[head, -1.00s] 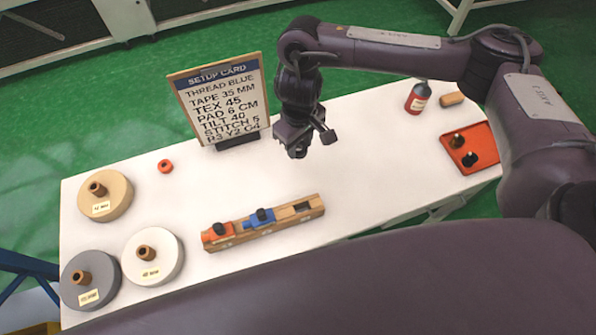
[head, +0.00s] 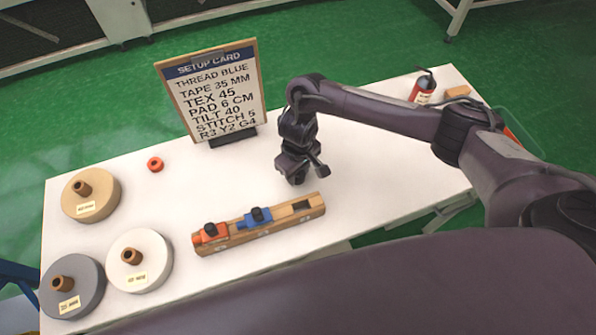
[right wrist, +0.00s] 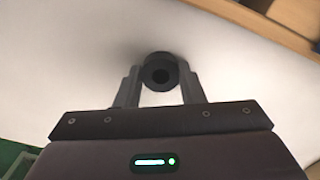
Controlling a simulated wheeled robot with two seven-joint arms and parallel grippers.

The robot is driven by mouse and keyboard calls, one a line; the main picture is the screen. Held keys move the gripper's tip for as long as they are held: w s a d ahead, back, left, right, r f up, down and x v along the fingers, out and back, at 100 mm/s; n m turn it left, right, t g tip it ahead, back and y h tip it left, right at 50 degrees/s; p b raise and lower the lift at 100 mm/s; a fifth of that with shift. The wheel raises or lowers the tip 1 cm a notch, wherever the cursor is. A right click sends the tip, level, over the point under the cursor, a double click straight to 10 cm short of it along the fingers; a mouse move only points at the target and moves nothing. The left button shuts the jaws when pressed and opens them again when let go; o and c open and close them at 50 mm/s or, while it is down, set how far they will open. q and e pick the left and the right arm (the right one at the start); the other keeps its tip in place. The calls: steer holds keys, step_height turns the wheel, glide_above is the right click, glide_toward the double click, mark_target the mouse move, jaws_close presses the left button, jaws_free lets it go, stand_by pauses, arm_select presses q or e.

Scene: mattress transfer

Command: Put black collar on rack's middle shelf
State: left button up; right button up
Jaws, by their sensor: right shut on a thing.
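My right gripper (head: 297,176) points down over the white table, just behind the right part of a wooden block. The right wrist view shows its fingers (right wrist: 160,92) shut on the black collar (right wrist: 160,70), a short dark ring with a round hole. The collar is close above or on the white table top; I cannot tell which. In the head view the gripper hides the collar. I see no shelved rack in these frames. My left gripper is not in view.
The wooden block (head: 286,222) holds an orange piece (head: 210,233) and a blue piece (head: 256,217); its right slot is empty. A setup card (head: 212,95), small orange ring (head: 155,164), several spools (head: 140,262) and a red bottle (head: 424,88) stand on the table (head: 350,140).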

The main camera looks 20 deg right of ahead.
steer(key=o, duration=1)
